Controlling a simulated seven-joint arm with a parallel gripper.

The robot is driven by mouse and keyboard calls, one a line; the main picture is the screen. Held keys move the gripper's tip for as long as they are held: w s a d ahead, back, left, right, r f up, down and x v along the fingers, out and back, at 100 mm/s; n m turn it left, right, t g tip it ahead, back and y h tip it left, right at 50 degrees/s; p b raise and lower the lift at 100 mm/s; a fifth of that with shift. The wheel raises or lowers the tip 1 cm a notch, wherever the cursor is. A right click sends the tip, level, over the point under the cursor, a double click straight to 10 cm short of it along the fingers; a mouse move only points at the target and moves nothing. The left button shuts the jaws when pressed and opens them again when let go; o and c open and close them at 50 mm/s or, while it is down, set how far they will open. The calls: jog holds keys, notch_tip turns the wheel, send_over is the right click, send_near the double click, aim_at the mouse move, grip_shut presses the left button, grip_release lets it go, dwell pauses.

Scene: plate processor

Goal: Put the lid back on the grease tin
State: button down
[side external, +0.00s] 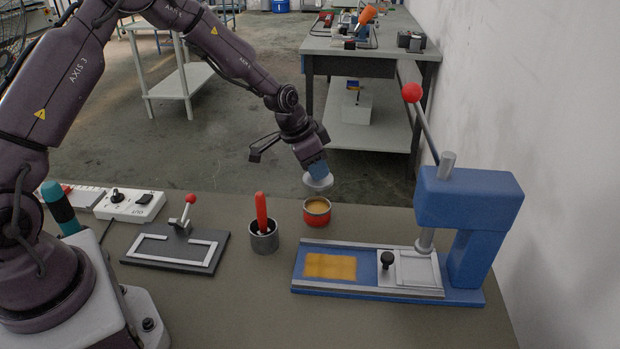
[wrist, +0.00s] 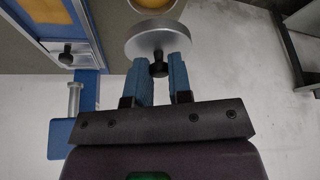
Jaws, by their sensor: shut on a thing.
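The grease tin (side external: 317,212) is a small red open tin with yellow-brown grease inside, standing on the bench left of the blue press. Part of it shows at the top edge of the wrist view (wrist: 150,3). The lid (side external: 318,182) is a silver disc with a dark knob. My gripper (side external: 316,170) is shut on the lid's knob and holds the lid in the air above the tin, apart from it. In the wrist view, the blue fingers of my gripper (wrist: 158,72) close on the knob and the lid (wrist: 150,36) lies beyond them.
A blue press (side external: 470,200) with a red-balled lever stands at the right, its base plate (side external: 330,288) bearing a yellow plate. A grey cup (side external: 264,240) with a red-handled tool stands left of the tin. A dark clamp fixture (side external: 175,250) lies farther left.

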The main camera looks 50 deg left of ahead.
jog(key=shift+f, duration=3.15)
jog(key=shift+f, duration=0.15)
jog(key=shift+c, duration=2.4)
grip_release()
jog(key=shift+s+r, duration=0.1)
jog(key=shift+r, duration=3.4)
grip_shut()
